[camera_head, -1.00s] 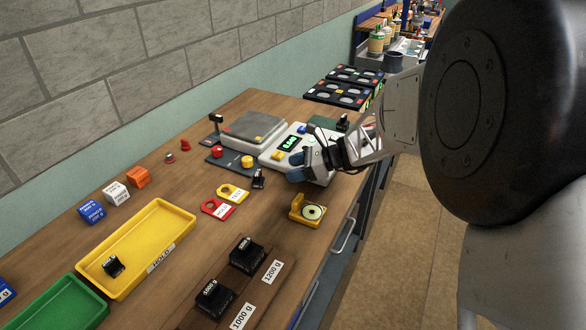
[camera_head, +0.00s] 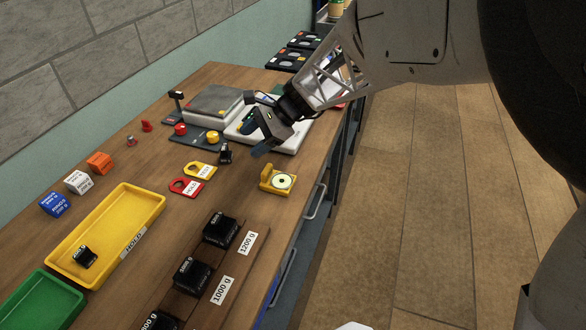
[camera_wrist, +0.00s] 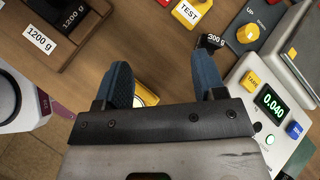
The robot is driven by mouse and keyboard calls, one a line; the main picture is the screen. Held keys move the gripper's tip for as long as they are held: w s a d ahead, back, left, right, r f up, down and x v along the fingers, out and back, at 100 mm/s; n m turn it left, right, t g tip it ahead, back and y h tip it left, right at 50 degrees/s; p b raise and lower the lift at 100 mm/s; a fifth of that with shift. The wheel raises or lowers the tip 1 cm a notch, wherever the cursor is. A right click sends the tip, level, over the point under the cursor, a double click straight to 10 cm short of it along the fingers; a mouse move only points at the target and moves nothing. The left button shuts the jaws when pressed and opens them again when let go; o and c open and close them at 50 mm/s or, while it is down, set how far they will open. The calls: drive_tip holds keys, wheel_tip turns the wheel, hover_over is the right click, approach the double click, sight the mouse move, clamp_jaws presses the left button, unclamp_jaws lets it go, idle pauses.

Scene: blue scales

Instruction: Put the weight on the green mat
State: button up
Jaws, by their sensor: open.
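My gripper (camera_head: 262,138) is open and empty above the bench, by the front of the white scale (camera_head: 286,139). Other black weights are in the yellow tray (camera_head: 72,220) and on the wooden rack (camera_head: 213,257).
A yellow holder with a white disc (camera_head: 278,180) is close below the gripper. Red and yellow tags (camera_head: 194,179), a knob panel (camera_head: 197,138) and a grey-topped scale (camera_head: 211,102) stand nearby. A green tray (camera_head: 40,305) is at front left. The scale display (camera_wrist: 272,103) reads 0.040.

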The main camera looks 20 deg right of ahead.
drive_tip(key=s+r+n+h, duration=0.4)
drive_tip(key=s+n, duration=0.4)
drive_tip(key=s, duration=0.4)
drive_tip(key=s+r+n+h, duration=0.4)
drive_tip(key=s+n+h, duration=0.2)
drive_tip(key=s, duration=0.6)
drive_tip(key=shift+s+d+r+n, duration=0.3)
drive_tip(key=shift+r+n, duration=0.1)
drive_tip(key=shift+n, duration=0.6)
drive_tip(key=shift+o, duration=0.4)
drive_tip(key=shift+w, duration=0.1)
